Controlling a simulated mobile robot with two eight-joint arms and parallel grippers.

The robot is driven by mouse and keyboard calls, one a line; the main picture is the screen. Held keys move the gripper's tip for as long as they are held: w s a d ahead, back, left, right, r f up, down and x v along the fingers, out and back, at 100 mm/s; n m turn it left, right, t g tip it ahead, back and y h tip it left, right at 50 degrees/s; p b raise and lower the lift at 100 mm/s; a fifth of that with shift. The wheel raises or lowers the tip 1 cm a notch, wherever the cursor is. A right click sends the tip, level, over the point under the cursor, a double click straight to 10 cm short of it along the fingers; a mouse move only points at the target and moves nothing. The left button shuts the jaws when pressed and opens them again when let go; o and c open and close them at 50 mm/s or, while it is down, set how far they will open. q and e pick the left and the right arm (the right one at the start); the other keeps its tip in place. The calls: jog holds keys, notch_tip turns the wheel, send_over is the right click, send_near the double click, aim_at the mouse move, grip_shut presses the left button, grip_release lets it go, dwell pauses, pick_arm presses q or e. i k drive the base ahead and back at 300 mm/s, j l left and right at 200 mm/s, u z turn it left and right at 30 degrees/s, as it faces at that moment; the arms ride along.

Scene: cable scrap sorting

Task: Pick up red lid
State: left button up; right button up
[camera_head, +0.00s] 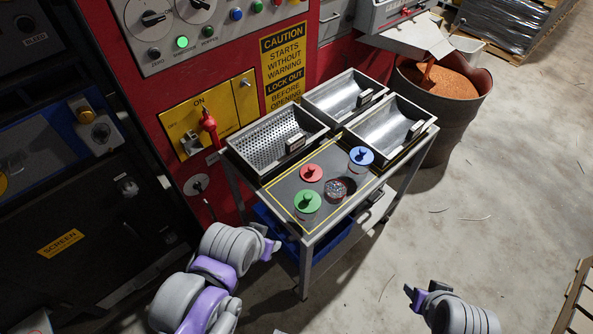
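The red lid (311,173) is a round disc with a small knob. It sits on the dark mat area of the small metal table (274,187), behind the green lid (307,203). A blue lid (361,156) sits to the right, and a clear open-looking jar (336,190) with small bits inside stands between the blue and green lids. My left gripper (272,246) is in front of and left of the table, apart from all lids. My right gripper (413,293) is low at the bottom right, away from the table. Both look empty; their finger gaps are hard to make out.
Metal trays, one perforated (275,142), line the table's back. A red machine with a control panel and a red-handled switch (208,124) stands behind and left. A drum of copper granules (447,110) stands at the right. A blue bin (331,240) sits below. Floor on the right is mostly clear.

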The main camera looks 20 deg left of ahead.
aim_at(310, 172)
jog(key=i+l+u, duration=0.1)
jog(key=u, duration=0.35)
jog(key=l+u, duration=0.2)
jog(key=u, duration=0.25)
jog(key=i+l+u, duration=0.1)
jog(key=u, duration=0.35)
jog(key=l+u, duration=0.3)
jog(key=l, duration=0.2)
jog(key=l+u, duration=0.25)
jog(key=l, duration=0.2)
jog(key=l+u, duration=0.1)
jog(key=l, duration=0.25)
jog(key=k+l+u, duration=0.1)
jog(key=l, duration=0.3)
jog(key=k+l, duration=0.15)
jog(key=l, duration=0.2)
jog(key=i+l, duration=0.1)
jog(key=l, duration=0.25)
jog(key=i+l, duration=0.1)
jog(key=l, duration=0.3)
jog(key=i+l+u, duration=0.1)
jog(key=l, duration=0.25)
